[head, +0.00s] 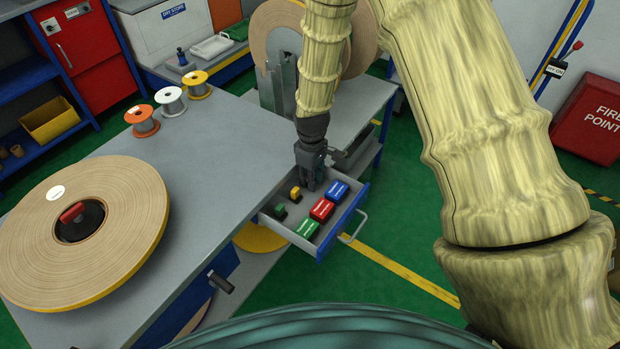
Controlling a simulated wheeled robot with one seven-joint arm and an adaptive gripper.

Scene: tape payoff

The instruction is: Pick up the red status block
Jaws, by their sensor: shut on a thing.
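An open drawer (264,220) holds several blocks. A red block (322,209) with pale lettering lies between a blue block (338,190) and a green block (306,228) along the drawer's right side. A small yellow block (295,194) and a small dark green block (280,212) lie in a row to the left. My gripper (309,186) points down into the back of the drawer, beyond the small yellow block and left of the blue block. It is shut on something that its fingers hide. The larger red block is apart from the fingers.
The grey bench (215,160) beside the drawer carries a large tape roll (125,215) and several small spools, one of them yellow (197,84). A drawer handle (354,226) sticks out at right. A metal bracket (279,85) stands close behind my gripper.

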